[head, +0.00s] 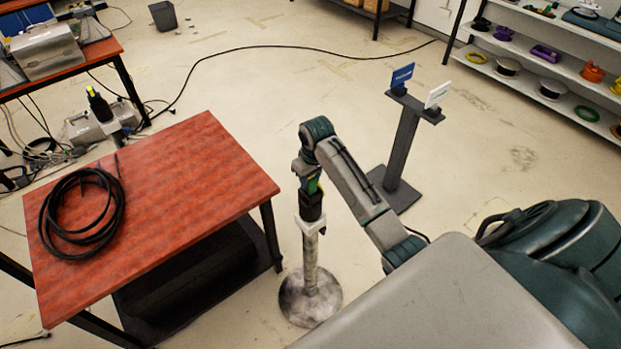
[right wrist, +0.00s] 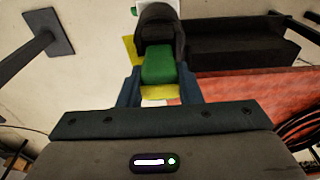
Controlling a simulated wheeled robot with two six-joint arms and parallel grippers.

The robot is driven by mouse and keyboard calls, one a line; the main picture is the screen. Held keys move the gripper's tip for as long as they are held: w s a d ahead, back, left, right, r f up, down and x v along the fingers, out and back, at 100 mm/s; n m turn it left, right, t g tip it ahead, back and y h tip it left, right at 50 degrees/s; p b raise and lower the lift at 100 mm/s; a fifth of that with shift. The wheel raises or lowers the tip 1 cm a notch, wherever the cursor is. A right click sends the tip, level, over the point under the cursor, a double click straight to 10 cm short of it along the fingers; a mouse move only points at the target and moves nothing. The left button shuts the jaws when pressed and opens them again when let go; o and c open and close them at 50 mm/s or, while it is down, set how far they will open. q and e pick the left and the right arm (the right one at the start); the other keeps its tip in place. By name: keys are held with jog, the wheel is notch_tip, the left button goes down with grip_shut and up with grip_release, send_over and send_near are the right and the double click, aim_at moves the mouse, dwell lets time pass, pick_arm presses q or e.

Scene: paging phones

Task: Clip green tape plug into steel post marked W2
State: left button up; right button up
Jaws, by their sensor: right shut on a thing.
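The green tape plug (head: 313,187) is a black plug with a green band. My right gripper (head: 308,175) is shut on it and holds it roughly upright over the top of a steel post (head: 310,258). The plug's lower end meets or overlaps the post's white head (head: 309,223); I cannot tell whether it is seated. The post stands on a round, mottled base. No W2 marking is readable. In the right wrist view the plug's green band (right wrist: 159,66) lies between the fingers, its black end pointing away. My left gripper is not in view.
A red-topped table (head: 190,165) with a coiled black cable (head: 82,212) stands left of the post. Another black plug with yellow tape (head: 97,100) stands upright behind it. A dark stand (head: 403,150) with blue and white signs is at right. Shelves (head: 540,70) are at the far right.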

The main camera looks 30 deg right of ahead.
aim_at(313, 180)
jog(key=shift+f, duration=0.75)
dwell(0.3)
jog(key=o, duration=0.7)
jog(key=shift+r, duration=0.1)
jog(key=shift+s+r, duration=0.15)
jog(key=shift+r, duration=1.1)
jog(key=shift+s+r, duration=0.2)
jog(key=shift+r, duration=1.15)
jog(key=shift+s+r, duration=0.15)
jog(key=shift+r, duration=1.25)
jog(key=shift+s+r, duration=0.2)
jog(key=shift+r, duration=1.15)
